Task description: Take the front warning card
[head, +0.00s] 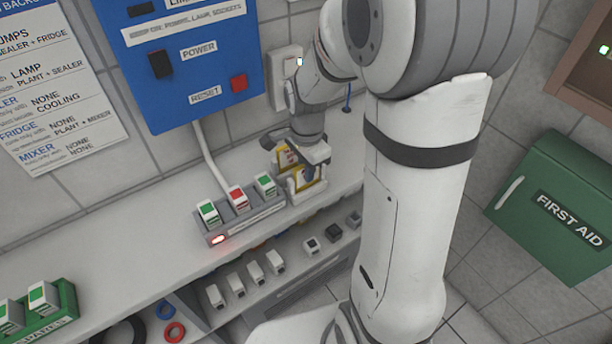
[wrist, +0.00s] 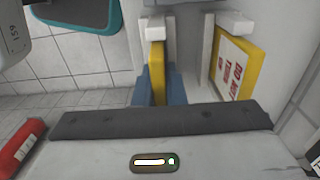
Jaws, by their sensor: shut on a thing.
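My gripper (head: 307,172) is low over the right end of the counter, at a pale card holder (head: 297,195). In the wrist view its blue fingertips (wrist: 157,88) are shut on a yellow warning card (wrist: 157,62), seen edge-on. The held card's lower part shows yellow below the gripper in the head view (head: 313,187). A second yellow-edged card (wrist: 236,66) with a white face and red lettering stands to the right in the wrist view, apart from the fingers. Its top shows beside the gripper in the head view (head: 285,157). I cannot tell whether the held card still touches the holder.
A grey rack (head: 240,220) with green and red blocks stands left of the holder. A blue power box (head: 185,60) and a white wall socket (head: 284,78) are on the wall behind. A green first aid box (head: 555,210) hangs at right. The counter's left middle is clear.

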